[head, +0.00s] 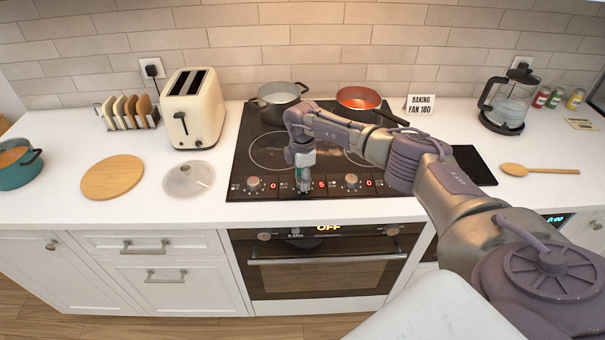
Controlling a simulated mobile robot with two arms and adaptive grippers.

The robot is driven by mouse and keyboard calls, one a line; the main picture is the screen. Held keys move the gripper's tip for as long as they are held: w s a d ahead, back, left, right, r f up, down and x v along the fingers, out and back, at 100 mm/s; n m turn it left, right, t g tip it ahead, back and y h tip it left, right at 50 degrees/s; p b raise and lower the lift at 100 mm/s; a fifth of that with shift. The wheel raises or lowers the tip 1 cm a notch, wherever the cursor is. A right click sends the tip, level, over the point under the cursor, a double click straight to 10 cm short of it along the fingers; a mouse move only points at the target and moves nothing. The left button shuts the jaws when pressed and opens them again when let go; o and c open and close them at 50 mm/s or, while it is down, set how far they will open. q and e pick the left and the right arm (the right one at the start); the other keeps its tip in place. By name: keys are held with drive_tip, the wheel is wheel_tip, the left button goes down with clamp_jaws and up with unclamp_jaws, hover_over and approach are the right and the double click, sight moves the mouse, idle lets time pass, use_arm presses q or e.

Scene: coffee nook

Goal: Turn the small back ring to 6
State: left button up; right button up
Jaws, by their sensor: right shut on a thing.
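The black glass hob (238,165) has a row of knobs along its front edge. My right gripper (303,186) points down at this row and is shut on a knob, which it mostly hides. The red display (320,184) just right of that knob reads 5. The left knob (254,183) has a display (272,185) reading 0. The knob to the right (351,180) has a display (368,183) reading 0. A dark grey pot (279,103) stands at the back left of the hob, and an orange-red pan (358,99) at the back right. My left gripper is not in view.
A cream toaster (191,115), a glass lid (188,180) and a round board (112,177) are left of the hob. A sign (420,105) reads "BAKING FAN 180". The oven (318,272) below shows OFF.

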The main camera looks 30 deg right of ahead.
drive_tip(key=m+p, duration=0.2)
drive_tip(key=m, duration=0.1)
drive_tip(key=shift+r+m, duration=0.3)
drive_tip(key=shift+f+m+p, duration=0.15)
drive_tip(key=shift+m+p, duration=0.65)
drive_tip(key=shift+m, duration=0.4)
drive_tip(key=shift+w+m, duration=0.1)
drive_tip(key=shift+m, duration=0.2)
drive_tip(key=o, duration=1.1)
drive_tip(key=shift+f, duration=0.1)
drive_tip(key=shift+o, duration=0.2)
wheel_tip(320, 180, up, 12)
